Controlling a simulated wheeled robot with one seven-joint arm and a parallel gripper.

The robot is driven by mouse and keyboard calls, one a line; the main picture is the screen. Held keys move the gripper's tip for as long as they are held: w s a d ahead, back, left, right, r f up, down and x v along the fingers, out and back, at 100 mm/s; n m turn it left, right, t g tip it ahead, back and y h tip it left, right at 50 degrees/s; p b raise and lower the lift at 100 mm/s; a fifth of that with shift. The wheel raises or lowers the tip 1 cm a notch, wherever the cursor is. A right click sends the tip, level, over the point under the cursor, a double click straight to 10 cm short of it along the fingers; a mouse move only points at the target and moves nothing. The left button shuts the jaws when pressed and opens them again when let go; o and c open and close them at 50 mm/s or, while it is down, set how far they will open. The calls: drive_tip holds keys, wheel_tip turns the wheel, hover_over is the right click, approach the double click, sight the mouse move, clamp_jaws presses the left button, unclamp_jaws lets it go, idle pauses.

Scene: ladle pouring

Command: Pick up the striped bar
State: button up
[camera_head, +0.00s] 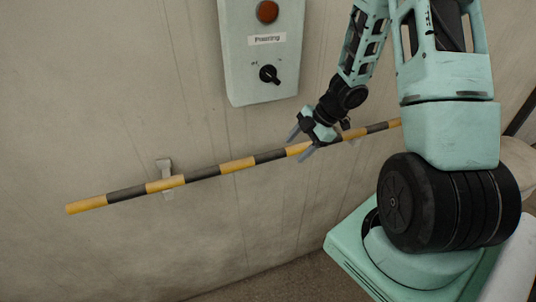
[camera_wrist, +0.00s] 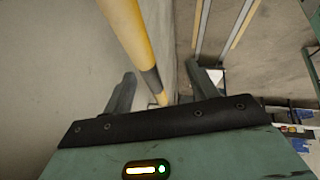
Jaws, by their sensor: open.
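The striped bar (camera_head: 238,164), banded yellow and black, runs along the wall in the head view, rising from lower left to right. It rests on wall brackets, one near its left end (camera_head: 165,166) and one partly hidden behind my gripper. My gripper (camera_head: 301,143) is open at the bar, right of its middle, one finger above and one below it in the picture. In the wrist view the bar (camera_wrist: 131,35) runs down between the spread fingers of my gripper (camera_wrist: 164,88). A gap shows on both sides, so it is not clasped.
A pale green control box (camera_head: 262,50) with a red-brown button and a black knob is on the wall above the bar. The wall left of the box is bare. The wrist view shows long strips (camera_wrist: 240,25) and small blue items (camera_wrist: 301,115) at the right.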

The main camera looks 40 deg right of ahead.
sight(271, 152)
drive_tip(key=w+a, duration=0.2)
drive_tip(key=shift+a, duration=0.35)
drive_tip(key=shift+w+a+p, duration=0.45)
drive_tip(key=shift+w+a, duration=0.35)
drive_tip(key=shift+a, duration=0.15)
drive_tip(key=shift+b+x, duration=0.4)
drive_tip(key=shift+x, duration=1.15)
drive_tip(key=shift+r, duration=0.1)
clamp_jaws()
